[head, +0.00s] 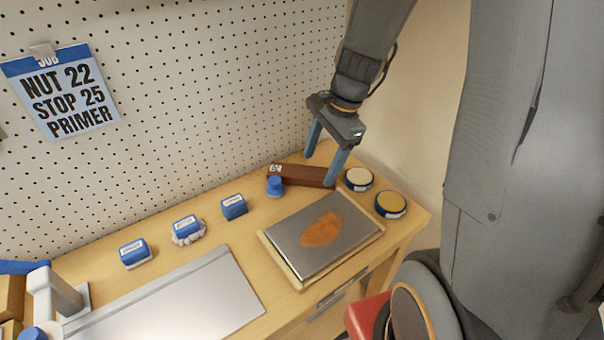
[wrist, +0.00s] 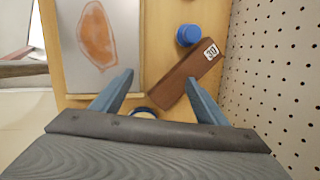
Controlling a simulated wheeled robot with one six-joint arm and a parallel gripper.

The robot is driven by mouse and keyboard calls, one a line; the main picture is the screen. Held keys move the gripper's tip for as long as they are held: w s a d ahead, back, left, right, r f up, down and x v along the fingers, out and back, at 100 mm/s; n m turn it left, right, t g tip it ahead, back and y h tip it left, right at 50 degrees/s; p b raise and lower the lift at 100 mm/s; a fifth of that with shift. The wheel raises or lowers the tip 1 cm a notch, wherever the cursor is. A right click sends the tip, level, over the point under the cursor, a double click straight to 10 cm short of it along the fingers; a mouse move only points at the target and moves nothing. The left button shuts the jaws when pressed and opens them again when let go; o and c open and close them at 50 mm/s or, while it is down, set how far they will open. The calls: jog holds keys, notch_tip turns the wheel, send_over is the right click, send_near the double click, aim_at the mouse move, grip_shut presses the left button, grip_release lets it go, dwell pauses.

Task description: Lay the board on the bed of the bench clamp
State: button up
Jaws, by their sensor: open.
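The board appears to be the dark brown wooden block (head: 300,175) with a white label at one end. It lies on the bench near the pegboard, and in the wrist view (wrist: 190,75) its label reads 30. My gripper (head: 320,168) is open and empty, pointing down over the board's right end. In the wrist view, the board's near end lies between my open fingers (wrist: 161,75), with the right finger overlapping its edge; I cannot tell whether they touch. A grey-white fixture (head: 58,292) beside a long pale plate (head: 185,300) at lower left may be the bench clamp.
A metal plate with a rusty patch (head: 290,240) lies on a wooden base before the board. A blue knob (head: 275,187) stands close to the board's labelled end. Two round tins (head: 359,179) (head: 391,204) are right. Several blue-topped blocks (head: 234,207) line the back.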

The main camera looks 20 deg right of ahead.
aim_at(302, 171)
jog(key=w+m, duration=0.2)
jog(key=w+d+m+y, duration=0.1)
jog(key=w+m, duration=0.1)
jog(key=m, duration=0.1)
jog(key=w+f+m, duration=0.1)
jog(key=m, duration=0.1)
jog(key=shift+w+d+m+t, duration=0.35)
jog(key=shift+w+m+t, duration=0.05)
jog(key=shift+w+a+f+y, duration=0.15)
jog(key=shift+a+f, duration=0.1)
jog(key=shift+f, duration=0.3)
jog(key=shift+w+a+f+y, duration=0.1)
jog(key=shift+a+f+y, duration=0.1)
jog(key=shift+f, duration=0.3)
jog(key=shift+a+p+x, duration=0.1)
jog(key=shift+p+x, duration=0.3)
jog(key=shift+x, duration=0.9)
jog(key=shift+a+p+x, duration=0.15)
jog(key=shift+p+x, duration=0.2)
jog(key=shift+x, duration=0.95)
jog(key=shift+r, duration=0.1)
jog(key=shift+c, duration=0.2)
jog(key=c, duration=1.3)
jog(key=shift+c, duration=0.2)
jog(key=shift+r, duration=0.15)
